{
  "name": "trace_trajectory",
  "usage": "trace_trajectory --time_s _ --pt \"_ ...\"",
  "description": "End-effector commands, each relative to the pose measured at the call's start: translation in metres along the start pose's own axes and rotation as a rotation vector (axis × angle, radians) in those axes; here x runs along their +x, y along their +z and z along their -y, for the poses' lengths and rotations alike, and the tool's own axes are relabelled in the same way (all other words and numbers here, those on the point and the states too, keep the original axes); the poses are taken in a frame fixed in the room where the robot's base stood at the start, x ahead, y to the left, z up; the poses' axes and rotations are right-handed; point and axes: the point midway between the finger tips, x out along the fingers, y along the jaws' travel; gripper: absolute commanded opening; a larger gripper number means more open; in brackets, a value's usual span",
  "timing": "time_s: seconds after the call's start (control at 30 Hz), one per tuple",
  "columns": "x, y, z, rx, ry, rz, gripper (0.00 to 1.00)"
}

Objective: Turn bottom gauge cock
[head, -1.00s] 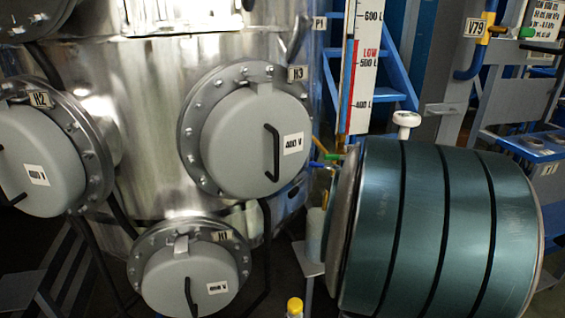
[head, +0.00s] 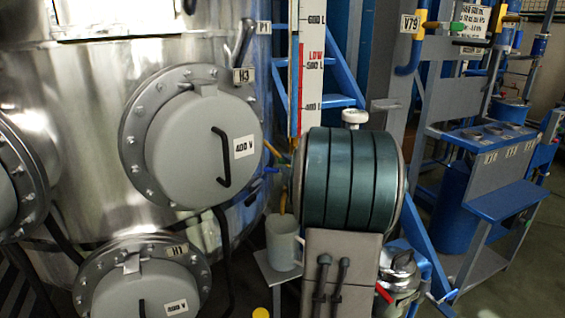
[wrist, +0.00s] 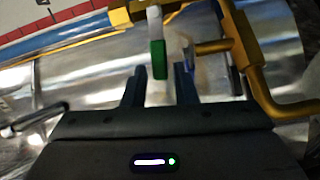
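The level gauge (head: 308,70) is a tall white scale with a red strip, marked 600 L, 500 L and LOW, beside the steel vessel. Its lower end, near yellow piping, is partly hidden by the teal banded cylinder in the head view. In the wrist view a cock handle (wrist: 158,58), green with a white end, stands by the yellow pipe (wrist: 240,45). My gripper (wrist: 160,82) is open and empty. The handle's green end appears between the two fingertips, with gaps on both sides; I cannot tell its depth. The gauge scale (wrist: 55,32) crosses the upper left.
The steel vessel (head: 90,75) with round grey hatches (head: 200,150) fills the left. Blue frames and a bench (head: 500,200) stand at right, with some open floor between.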

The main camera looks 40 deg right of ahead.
Motion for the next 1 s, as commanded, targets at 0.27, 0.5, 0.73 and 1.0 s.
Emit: trace_trajectory --time_s 0.27,0.5,0.73,1.0 --pt "0.029 0.0 0.001 0.0 -0.001 0.0 0.25" --pt "0.032 0.0 0.0 0.0 -0.001 0.0 0.25" --pt "0.032 0.0 0.0 0.0 -0.001 0.0 0.0" --pt "0.037 -0.004 -0.001 0.019 -0.001 -0.006 0.0"
